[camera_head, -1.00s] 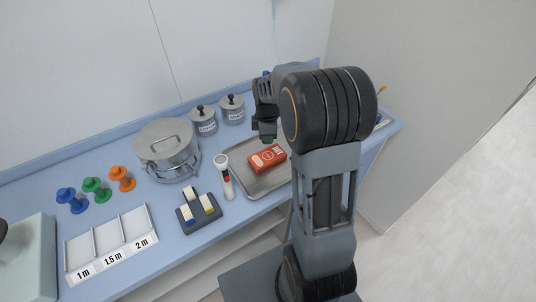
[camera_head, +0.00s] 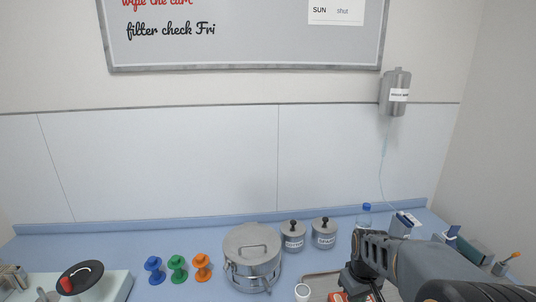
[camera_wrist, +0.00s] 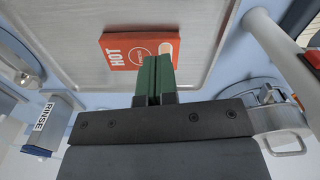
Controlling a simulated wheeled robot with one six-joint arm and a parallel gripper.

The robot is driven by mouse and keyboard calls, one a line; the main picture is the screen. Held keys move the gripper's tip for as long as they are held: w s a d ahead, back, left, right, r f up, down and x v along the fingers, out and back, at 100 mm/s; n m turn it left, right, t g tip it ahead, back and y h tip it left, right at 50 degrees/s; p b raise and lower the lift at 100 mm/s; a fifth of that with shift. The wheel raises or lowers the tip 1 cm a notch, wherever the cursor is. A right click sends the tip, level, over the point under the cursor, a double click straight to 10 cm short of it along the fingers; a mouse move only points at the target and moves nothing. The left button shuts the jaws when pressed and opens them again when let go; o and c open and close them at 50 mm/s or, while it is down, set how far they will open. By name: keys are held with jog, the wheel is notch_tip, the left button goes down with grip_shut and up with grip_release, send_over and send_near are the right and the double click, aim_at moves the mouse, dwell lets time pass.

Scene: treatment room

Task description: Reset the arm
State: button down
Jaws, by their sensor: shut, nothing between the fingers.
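My gripper (camera_wrist: 154,80) shows in the wrist view with its green fingertips together and nothing between them. It is over the metal tray (camera_wrist: 75,50), just short of a red box marked HOT (camera_wrist: 140,48) that lies in the tray. I cannot tell whether the fingertips touch the box. In the head view my gripper (camera_head: 362,283) is low at the right, above the tray (camera_head: 318,288). Only a small part of the red box (camera_head: 338,297) shows there, at the bottom edge.
A lidded metal pot (camera_head: 252,258) and two small lidded jars (camera_head: 308,236) stand left of my arm. Blue, green and orange pegs (camera_head: 178,268) stand farther left. A dispenser (camera_head: 395,92) hangs on the wall. A bottle (camera_head: 364,216) stands behind my gripper.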

jog(key=s+a+r+m+t, duration=0.3)
jog(key=s+a+r, duration=0.3)
jog(key=s+r, duration=0.2)
jog(key=shift+s+a+t, duration=0.25)
jog(key=shift+s+t, duration=0.25)
jog(key=shift+s, duration=0.5)
jog(key=shift+d, duration=0.1)
